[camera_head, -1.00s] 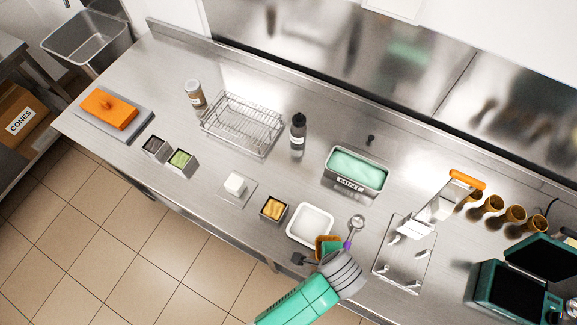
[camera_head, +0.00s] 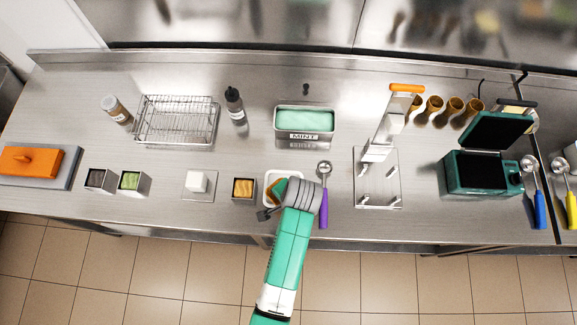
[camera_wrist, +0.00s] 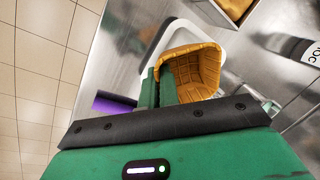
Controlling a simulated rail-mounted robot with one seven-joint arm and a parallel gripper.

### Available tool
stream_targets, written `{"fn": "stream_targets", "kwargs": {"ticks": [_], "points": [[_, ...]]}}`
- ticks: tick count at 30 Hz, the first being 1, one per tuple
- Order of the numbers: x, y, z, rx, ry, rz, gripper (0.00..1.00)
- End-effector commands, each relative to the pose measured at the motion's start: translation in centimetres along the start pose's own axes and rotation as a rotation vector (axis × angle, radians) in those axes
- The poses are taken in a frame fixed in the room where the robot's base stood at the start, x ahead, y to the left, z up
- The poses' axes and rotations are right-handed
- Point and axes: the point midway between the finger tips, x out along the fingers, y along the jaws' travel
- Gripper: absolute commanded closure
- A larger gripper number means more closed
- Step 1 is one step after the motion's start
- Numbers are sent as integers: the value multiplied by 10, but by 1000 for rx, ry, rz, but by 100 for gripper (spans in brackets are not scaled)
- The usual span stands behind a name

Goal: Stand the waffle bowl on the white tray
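The orange-brown waffle bowl (camera_wrist: 197,68) is at my gripper (camera_wrist: 160,88) in the wrist view, tilted with its hollow showing. One green finger appears inside the bowl and the other outside, closed on its wall. The white tray (camera_wrist: 174,34) lies behind the bowl. In the head view the white tray (camera_head: 283,174) is near the counter's front edge. The bowl (camera_head: 271,194) shows over the tray's area, partly hidden by my wrist. I cannot tell whether the bowl touches the tray. The fingertips are mostly hidden in the head view.
A small tub of yellow-brown contents (camera_head: 244,188) stands just left of the tray. A purple-handled scoop (camera_head: 323,195) lies just right of it. The mint pan (camera_head: 304,122) is behind, and a clear stand with an orange-handled lever (camera_head: 378,178) is further right.

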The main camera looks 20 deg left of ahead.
Motion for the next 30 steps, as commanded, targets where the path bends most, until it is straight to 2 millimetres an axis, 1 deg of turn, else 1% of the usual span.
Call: {"fn": "stream_targets", "kwargs": {"ticks": [1, 3, 8, 10, 12, 16, 27, 29, 30], "points": [[1, -6, -8, -1, 1, 1, 100], [4, -10, -15, -1, 0, 1, 100], [6, -13, -20, 0, 0, 1, 100], [7, -18, -27, -1, 1, 0, 100], [22, -14, -25, 1, -4, 3, 100], [39, -10, -25, 0, -2, 1, 100], [45, -8, -25, 0, -1, 1, 100], [44, -9, -25, 0, 0, 0, 87], [44, -9, -25, 0, 0, 0, 80]]}}
